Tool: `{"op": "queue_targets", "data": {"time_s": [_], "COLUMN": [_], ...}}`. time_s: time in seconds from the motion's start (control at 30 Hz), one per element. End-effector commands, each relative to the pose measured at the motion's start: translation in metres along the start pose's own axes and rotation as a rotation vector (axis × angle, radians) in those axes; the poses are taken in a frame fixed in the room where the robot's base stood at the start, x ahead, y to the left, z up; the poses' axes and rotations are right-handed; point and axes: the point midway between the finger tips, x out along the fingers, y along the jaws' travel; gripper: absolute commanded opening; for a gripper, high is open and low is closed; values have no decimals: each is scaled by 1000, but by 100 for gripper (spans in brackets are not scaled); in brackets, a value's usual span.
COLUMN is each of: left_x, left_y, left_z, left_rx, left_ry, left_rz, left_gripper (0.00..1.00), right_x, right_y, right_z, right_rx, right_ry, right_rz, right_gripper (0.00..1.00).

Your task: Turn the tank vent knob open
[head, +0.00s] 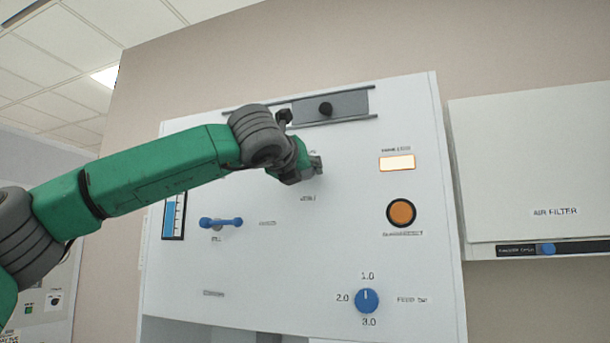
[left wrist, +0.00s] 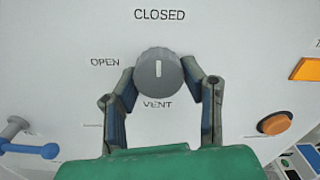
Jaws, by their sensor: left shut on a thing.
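The vent knob (left wrist: 160,75) is a round grey knob with a white pointer line, on a white panel (head: 350,260). In the left wrist view its line stands upright, towards the word CLOSED above it. The word OPEN is to its left and VENT is below. My left gripper (left wrist: 160,80) is shut on the knob, one finger on each side. In the head view my left gripper (head: 312,170) is against the panel's upper middle and hides the knob. My right gripper is in neither view.
An orange button (head: 401,212), a lit indicator (head: 397,163) and a blue dial (head: 367,300) are to the right.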

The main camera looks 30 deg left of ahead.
Motion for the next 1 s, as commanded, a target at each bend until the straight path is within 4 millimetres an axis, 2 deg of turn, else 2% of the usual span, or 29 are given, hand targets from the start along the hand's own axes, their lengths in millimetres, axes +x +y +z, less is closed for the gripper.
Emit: {"op": "queue_targets", "data": {"time_s": [0.27,0.6,1.0], "left_x": [0,0,0], "left_y": [3,2,1], "left_z": [-2,-2,-1], "left_rx": [-137,-446,-826], "left_ry": [-4,-5,-4], "left_rz": [4,3,4], "left_gripper": [8,8,8], "right_x": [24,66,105], "right_y": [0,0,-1], "right_z": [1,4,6], "right_rx": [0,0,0], "right_ry": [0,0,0], "right_rz": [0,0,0], "right_gripper": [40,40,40]}}
